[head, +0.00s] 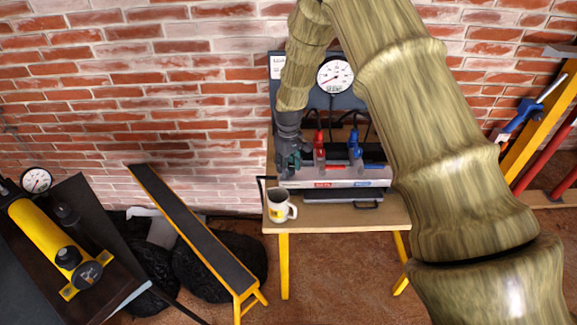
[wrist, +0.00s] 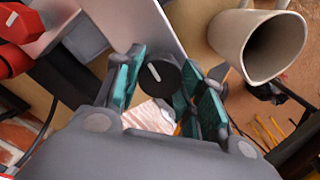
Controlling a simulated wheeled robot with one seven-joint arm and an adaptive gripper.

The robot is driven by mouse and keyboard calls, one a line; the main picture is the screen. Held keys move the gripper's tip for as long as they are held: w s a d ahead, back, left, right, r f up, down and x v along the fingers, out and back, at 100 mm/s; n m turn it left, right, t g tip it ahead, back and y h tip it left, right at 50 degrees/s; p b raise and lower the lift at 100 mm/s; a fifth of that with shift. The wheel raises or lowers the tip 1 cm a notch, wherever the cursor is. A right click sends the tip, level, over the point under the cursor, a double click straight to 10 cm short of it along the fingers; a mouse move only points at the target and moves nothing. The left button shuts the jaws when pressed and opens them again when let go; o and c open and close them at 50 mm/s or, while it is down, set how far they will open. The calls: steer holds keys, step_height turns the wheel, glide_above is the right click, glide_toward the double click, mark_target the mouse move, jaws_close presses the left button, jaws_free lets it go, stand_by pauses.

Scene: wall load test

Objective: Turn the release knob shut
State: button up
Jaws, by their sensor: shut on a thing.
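The release knob (wrist: 163,79) is round and black with a white line on its face, seen in the wrist view. My gripper (wrist: 157,86) has teal pads on both sides of the knob and is shut on it. In the head view my gripper (head: 290,160) is at the left end of the grey-white panel unit (head: 300,183) on the small table. The knob is hidden there behind my gripper. The white line is tilted in the wrist picture; I cannot tell whether the knob is fully shut.
A cream mug (head: 278,208) stands near the table's (head: 340,217) front left, close to my gripper; it also shows in the wrist view (wrist: 232,50). Red (head: 319,152) and blue (head: 355,152) fittings stand right of my gripper, below a round gauge (head: 335,76). A brick wall is behind.

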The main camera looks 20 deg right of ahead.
mark_target(289, 166)
steer(key=m+b, duration=0.1)
steer(key=m, duration=0.7)
steer(key=shift+m+b, duration=0.3)
steer(key=shift+b, duration=0.05)
steer(key=m, duration=0.4)
steer(key=shift+m, duration=2.3)
steer(key=o, duration=1)
steer(key=shift+o, duration=0.2)
step_height(289, 166, up, 12)
